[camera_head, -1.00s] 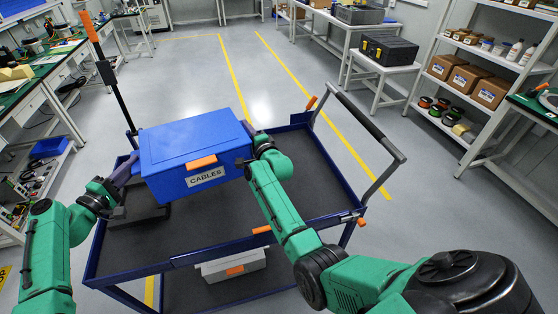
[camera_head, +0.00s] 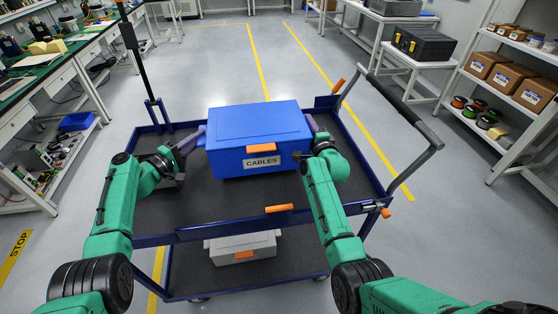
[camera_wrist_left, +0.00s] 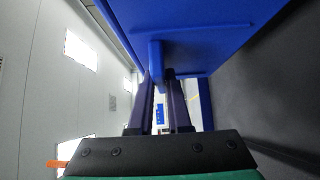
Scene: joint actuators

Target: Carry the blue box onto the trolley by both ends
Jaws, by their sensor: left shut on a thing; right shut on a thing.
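The blue box (camera_head: 258,145) with an orange latch and a CABLES label is level over the far half of the trolley's dark top deck (camera_head: 215,212). I cannot tell whether its underside touches the deck. My left gripper (camera_head: 199,140) is shut on the box's left end. The left wrist view shows its fingers (camera_wrist_left: 163,98) closed around a blue tab under the box's edge (camera_wrist_left: 195,35). My right gripper (camera_head: 312,128) is shut at the right end, its fingers partly hidden by the box and wrist.
The trolley's push handle (camera_head: 405,105) rises on the right, and a black post (camera_head: 137,65) stands at its far left corner. A grey case (camera_head: 243,247) is on the lower shelf. A workbench (camera_head: 40,85) stands left; shelving (camera_head: 510,90) stands right. The near deck is clear.

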